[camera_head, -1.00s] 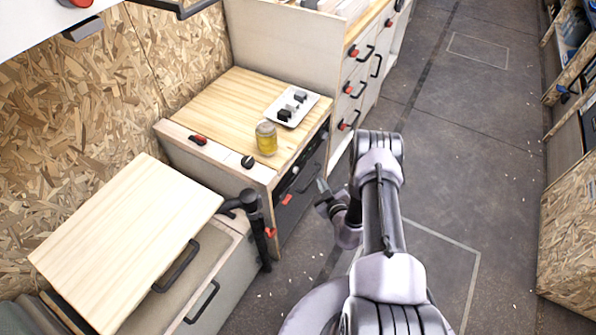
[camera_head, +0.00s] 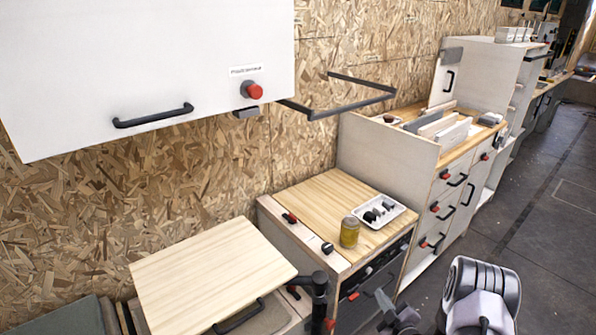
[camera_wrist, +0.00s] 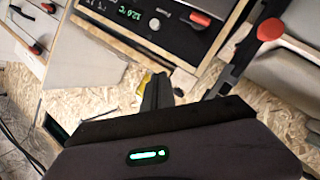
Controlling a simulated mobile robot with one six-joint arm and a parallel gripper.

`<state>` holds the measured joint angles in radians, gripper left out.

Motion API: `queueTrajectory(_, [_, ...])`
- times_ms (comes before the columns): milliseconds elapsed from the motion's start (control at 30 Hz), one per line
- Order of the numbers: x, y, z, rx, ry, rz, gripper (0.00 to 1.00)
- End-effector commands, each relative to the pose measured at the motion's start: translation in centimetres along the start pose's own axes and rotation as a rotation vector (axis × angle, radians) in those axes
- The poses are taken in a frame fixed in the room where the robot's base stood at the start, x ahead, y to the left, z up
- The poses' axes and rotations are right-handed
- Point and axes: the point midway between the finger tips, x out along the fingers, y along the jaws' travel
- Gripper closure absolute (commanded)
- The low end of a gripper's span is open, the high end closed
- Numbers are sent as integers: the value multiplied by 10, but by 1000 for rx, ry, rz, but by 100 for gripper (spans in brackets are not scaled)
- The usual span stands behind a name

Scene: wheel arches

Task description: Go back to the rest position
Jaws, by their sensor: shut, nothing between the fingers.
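My gripper (camera_head: 384,299) shows at the bottom of the head view, low in front of the wooden-topped cabinet (camera_head: 318,190), and is empty. In the wrist view the fingers of my gripper (camera_wrist: 160,80) are pressed together with nothing between them. The cabinet's dark front panel (camera_wrist: 150,22) with a lit display fills the top of the wrist view. My arm is folded at the lower right of the head view, its lower part cut off by the frame edge.
A jar of yellow contents (camera_head: 350,232) and a white tray (camera_head: 398,213) with dark pieces stand on the cabinet. A pale hinged board (camera_head: 210,275) lies left. A white overhead cupboard (camera_head: 150,60) hangs upper left. The grey floor (camera_head: 545,240) at right is clear.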

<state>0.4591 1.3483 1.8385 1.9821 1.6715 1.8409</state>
Motion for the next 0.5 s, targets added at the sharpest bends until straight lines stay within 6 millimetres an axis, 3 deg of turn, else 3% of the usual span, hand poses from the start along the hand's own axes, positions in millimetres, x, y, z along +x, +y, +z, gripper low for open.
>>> queueTrajectory(167, [9,22,-93,-305,194,-99,100])
queueTrajectory(267, [1,31,-165,-574,358,-161,100])
queueTrajectory(367, [-29,32,-255,-977,597,-213,100])
queueTrajectory(400, [-51,29,-293,-1181,717,-223,100])
queueTrajectory(467, [-93,21,-343,-1522,913,-220,100])
queueTrajectory(500, [-127,14,-369,-1774,1059,-201,100])
